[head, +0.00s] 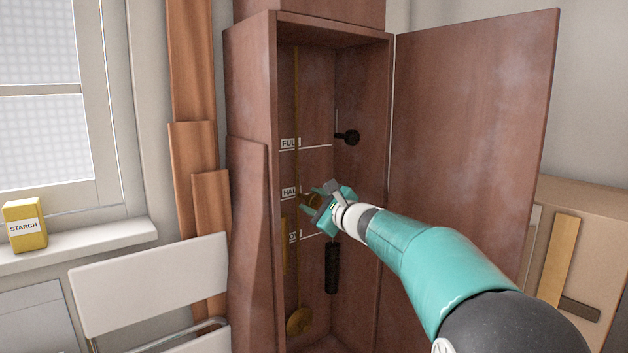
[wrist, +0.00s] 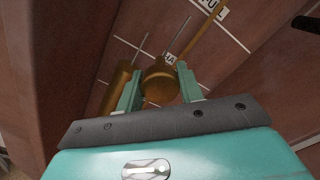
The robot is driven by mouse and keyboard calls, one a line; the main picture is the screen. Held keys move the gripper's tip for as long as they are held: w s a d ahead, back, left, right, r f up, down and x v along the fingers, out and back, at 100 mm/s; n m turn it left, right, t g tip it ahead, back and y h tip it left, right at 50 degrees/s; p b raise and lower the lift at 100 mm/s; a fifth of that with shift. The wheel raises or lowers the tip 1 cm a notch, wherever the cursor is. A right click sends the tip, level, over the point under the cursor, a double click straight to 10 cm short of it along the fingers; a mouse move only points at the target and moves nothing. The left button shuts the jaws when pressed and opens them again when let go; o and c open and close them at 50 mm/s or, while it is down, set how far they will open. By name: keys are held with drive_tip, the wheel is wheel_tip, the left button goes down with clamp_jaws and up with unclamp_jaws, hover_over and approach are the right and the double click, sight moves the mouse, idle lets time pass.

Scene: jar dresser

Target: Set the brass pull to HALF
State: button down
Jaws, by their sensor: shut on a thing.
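The brass pull (wrist: 161,82) is a rounded brass piece on a thin rod, between the two green fingers of my gripper (wrist: 159,72) in the wrist view. My gripper is shut on it. In the head view my gripper (head: 312,199) is inside the tall open cabinet, beside the HALF label (head: 289,192), hiding most of the pull. The FULL label (head: 290,143) is above, and a third label (head: 293,237) below is partly covered. The HALF label (wrist: 170,59) shows partly behind the pull in the wrist view. I cannot tell exact alignment with its line.
A brass cylinder (wrist: 116,90) hangs close outside my left finger. A brass disc (head: 299,321) and black weight (head: 331,268) hang lower. A black knob (head: 348,137) is on the wall. The open door (head: 470,140) stands right; a white chair (head: 150,285) stands left.

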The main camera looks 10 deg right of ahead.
drive_tip(key=shift+f, duration=0.2)
drive_tip(key=c, duration=0.9)
unclamp_jaws()
drive_tip(key=v, duration=1.3)
drive_tip(key=shift+s, duration=0.35)
drive_tip(key=shift+d, duration=0.15)
